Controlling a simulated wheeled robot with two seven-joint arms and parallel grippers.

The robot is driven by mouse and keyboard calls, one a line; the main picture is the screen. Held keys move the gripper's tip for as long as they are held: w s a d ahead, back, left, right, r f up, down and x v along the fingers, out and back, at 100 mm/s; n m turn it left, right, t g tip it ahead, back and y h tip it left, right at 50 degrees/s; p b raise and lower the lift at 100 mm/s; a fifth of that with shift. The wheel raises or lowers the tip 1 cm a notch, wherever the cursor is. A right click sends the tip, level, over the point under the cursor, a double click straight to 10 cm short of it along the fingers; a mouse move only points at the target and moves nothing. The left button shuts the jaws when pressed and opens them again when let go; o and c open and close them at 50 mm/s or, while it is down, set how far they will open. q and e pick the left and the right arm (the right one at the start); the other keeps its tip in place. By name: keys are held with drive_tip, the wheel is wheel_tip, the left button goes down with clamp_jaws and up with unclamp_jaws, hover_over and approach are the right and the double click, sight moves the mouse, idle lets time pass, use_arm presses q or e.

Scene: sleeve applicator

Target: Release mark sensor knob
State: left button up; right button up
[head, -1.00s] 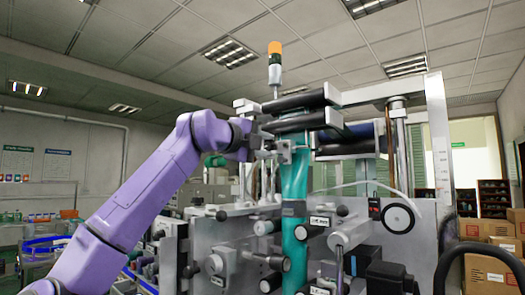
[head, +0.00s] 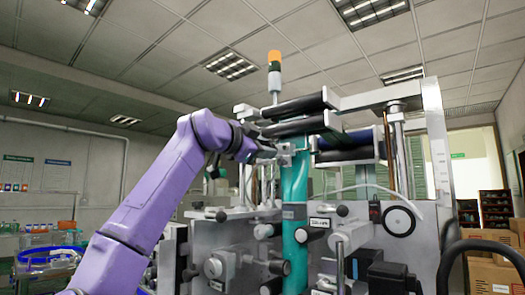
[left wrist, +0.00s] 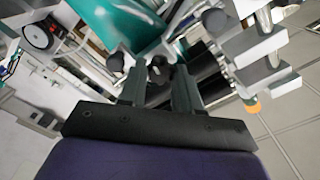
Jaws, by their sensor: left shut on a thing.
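My left gripper (head: 270,153) reaches in from the left to the upper part of the sleeve applicator (head: 330,235), beside the teal sleeve film (head: 295,195). In the left wrist view its two dark fingers (left wrist: 158,88) stand on either side of a small dark knob (left wrist: 157,72), and the gripper is shut on it. I take this to be the mark sensor knob. In the head view the knob is hidden behind the gripper and a small metal bracket (head: 286,155). My right gripper is in neither view.
Black rollers (head: 295,106) hang just above the gripper. A signal tower (head: 274,78) rises behind. Several knobs and a black disc (head: 398,221) stick out from the front panel below. Cardboard boxes (head: 490,270) stand at the right.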

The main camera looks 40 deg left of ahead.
use_arm(q)
drive_tip(key=shift+r+n, duration=0.1)
drive_tip(key=shift+n, duration=1)
drive_tip(key=o, duration=0.8)
drive_tip(key=shift+c, duration=0.2)
drive_tip(key=shift+w+d, duration=0.1)
drive_tip(key=shift+d, duration=0.1)
drive_tip(key=s+b, duration=0.5)
drive_tip(key=s, duration=0.5)
drive_tip(key=shift+s+a, duration=0.25)
drive_tip(key=shift+a, duration=0.2)
